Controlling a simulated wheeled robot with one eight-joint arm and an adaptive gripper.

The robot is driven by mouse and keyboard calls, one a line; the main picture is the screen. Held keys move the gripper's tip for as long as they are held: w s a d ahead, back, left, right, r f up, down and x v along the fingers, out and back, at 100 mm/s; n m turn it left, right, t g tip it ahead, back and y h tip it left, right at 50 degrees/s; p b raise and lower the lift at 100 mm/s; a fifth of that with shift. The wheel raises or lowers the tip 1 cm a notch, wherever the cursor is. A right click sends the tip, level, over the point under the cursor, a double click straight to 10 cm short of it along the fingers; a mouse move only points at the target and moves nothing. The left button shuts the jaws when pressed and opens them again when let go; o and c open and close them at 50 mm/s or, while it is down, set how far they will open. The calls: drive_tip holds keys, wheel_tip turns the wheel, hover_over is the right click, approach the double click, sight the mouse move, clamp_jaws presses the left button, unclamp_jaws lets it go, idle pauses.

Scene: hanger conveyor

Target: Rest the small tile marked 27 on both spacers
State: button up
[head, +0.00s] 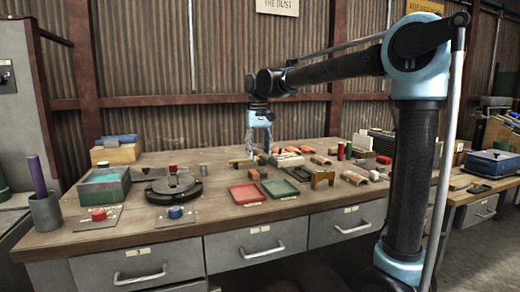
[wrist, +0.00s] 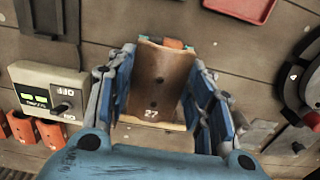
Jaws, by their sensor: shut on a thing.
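The small tile marked 27 (wrist: 158,82) is a curved, brownish terracotta piece in the middle of the wrist view, its number on the near end. My gripper (wrist: 161,62) is shut on it, with blue-padded fingers along both sides. In the head view my gripper (head: 262,150) points down over the middle of the workbench; the tile cannot be made out there. A pale wooden strip (wrist: 152,125) shows under the tile's near end, and teal and orange bits show past its far end. I cannot tell whether these are the spacers, or whether the tile touches anything below.
A red tray (head: 247,194) and a green tray (head: 281,190) lie toward the bench's front. A dark round fixture (head: 173,188) stands left; other curved tiles (head: 355,178) lie right.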

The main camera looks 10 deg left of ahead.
drive_tip(key=shift+f, duration=2.7)
drive_tip(key=shift+s, duration=0.1)
drive_tip(key=o, duration=1.2)
wheel_tip(320, 180, up, 12)
